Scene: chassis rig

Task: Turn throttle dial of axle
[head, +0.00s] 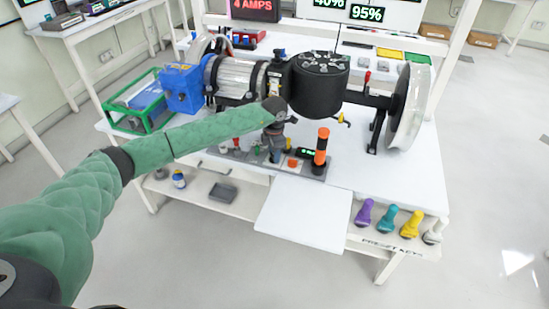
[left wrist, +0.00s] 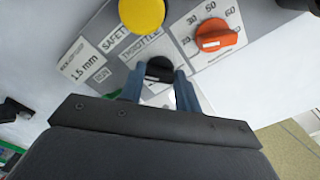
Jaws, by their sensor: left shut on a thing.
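The black throttle dial (left wrist: 158,66) sits on a grey control panel (left wrist: 262,18), beside the printed word THROTTLE. My left gripper (left wrist: 159,80) has its two blue fingers on either side of the dial and is shut on it. In the head view the left gripper (head: 275,150) points down over the panel at the front of the axle rig. The axle (head: 320,85), with its black round housing and a wheel at the right, stands on the white bench. The dial is hidden there behind the gripper. My right gripper is not in view.
A yellow knob (left wrist: 142,12) marked SAFETY and an orange numbered dial (left wrist: 216,38) sit close to the fingers. An orange and black upright handle (head: 321,147) stands right of the gripper. Coloured preset keys (head: 387,220) lie at the bench's front right. A white board (head: 303,215) is clear.

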